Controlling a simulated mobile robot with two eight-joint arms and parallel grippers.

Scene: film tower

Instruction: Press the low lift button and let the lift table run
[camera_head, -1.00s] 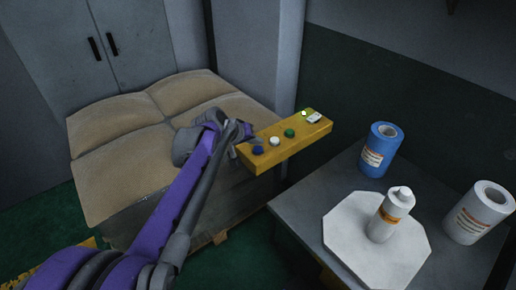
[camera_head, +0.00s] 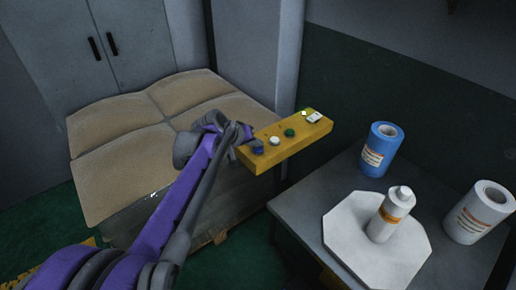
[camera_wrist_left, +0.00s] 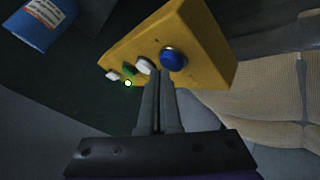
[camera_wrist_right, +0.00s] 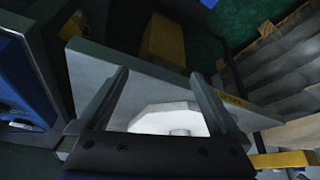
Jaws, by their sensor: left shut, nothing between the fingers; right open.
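A yellow button box (camera_head: 290,143) carries a row of buttons. A blue button (camera_head: 258,150) is at the near end, then a white button (camera_head: 275,141) and a green button (camera_head: 290,133); a small green light (camera_head: 304,113) glows at the far end. My left gripper (camera_head: 247,134) is shut and empty beside the blue end. In the left wrist view its fingertips (camera_wrist_left: 161,74) lie close to the blue button (camera_wrist_left: 173,58) and white button; I cannot tell whether they touch. My right gripper (camera_wrist_right: 160,78) is open and empty above a grey side table. The lift table is not clearly visible.
Large tan sacks (camera_head: 110,125) are stacked left of the box, partly behind my left arm. A grey side table (camera_head: 305,222) holds a white octagonal plate (camera_head: 345,235), a white bottle (camera_head: 388,218), a blue roll (camera_head: 380,150) and a white roll (camera_head: 480,212).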

